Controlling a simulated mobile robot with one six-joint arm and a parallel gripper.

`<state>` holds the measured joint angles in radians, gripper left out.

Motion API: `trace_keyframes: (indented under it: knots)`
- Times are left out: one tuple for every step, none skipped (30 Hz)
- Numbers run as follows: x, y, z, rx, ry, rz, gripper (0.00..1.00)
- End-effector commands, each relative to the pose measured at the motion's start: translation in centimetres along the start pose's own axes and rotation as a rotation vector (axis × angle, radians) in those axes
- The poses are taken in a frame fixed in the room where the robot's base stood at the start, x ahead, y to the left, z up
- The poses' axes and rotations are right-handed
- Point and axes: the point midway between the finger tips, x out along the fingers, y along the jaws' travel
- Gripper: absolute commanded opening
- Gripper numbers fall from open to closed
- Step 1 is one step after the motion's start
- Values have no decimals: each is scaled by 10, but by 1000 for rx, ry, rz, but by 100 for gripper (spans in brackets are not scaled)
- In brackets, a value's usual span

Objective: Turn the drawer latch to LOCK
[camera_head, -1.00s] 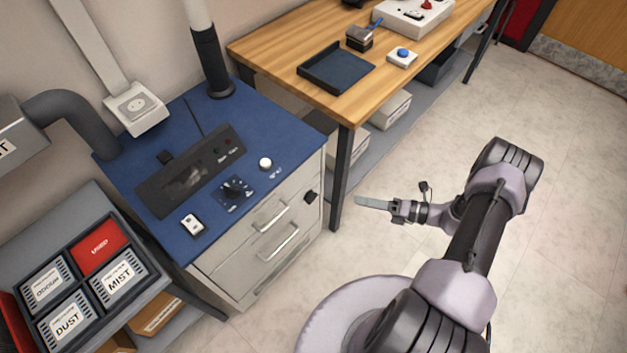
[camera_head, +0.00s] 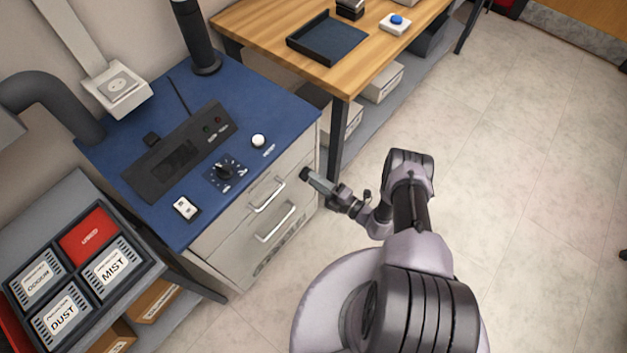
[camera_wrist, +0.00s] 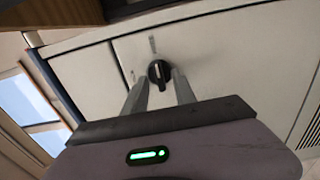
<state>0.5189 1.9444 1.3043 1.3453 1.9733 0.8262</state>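The drawer latch (camera_wrist: 159,73) is a small round black knob with a raised grip bar, on the pale cabinet front. In the wrist view its bar stands close to upright. Faint grey marks sit above and left of it; I cannot read them. My gripper (camera_wrist: 161,84) is open, with one finger on either side of the knob's lower part. I cannot tell whether the fingers touch it. In the head view the latch (camera_head: 304,173) is a dark spot at the cabinet's upper right, with my gripper (camera_head: 317,182) right in front of it.
The cabinet (camera_head: 225,245) has drawers with metal handles (camera_head: 268,196) left of the latch. Its blue top (camera_head: 230,110) carries a control panel, a dial and buttons. A wooden table (camera_head: 270,35) stands at the right. The floor (camera_head: 500,200) right of my arm is clear.

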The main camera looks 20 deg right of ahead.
Motion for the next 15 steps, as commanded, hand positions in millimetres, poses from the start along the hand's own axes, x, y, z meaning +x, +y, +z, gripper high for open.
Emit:
trace_keyframes:
  knots:
    - [5, -1, 0, -1, 2, 0, 33]
    - [8, 0, 0, -1, 1, 0, 33]
    - [10, 0, 0, -2, 1, 1, 33]
    - [11, 0, 0, -1, 1, 1, 33]
    - [12, 0, 0, -1, 1, 1, 33]
    - [12, 1, 0, -1, 1, 1, 33]
    - [12, 1, 0, -1, 1, 1, 33]
    - [12, 1, 0, -1, 0, 1, 33]
    - [12, 1, 0, -1, 0, 1, 33]
    - [12, 1, 0, -1, 0, 1, 33]
    - [12, 1, 0, -1, 1, 1, 33]
    - [12, 1, 0, -1, 1, 1, 29]
    - [12, 1, 0, -1, 1, 1, 23]
    - [12, 1, 0, -1, 1, 1, 17]
    - [12, 1, 0, -1, 1, 1, 9]
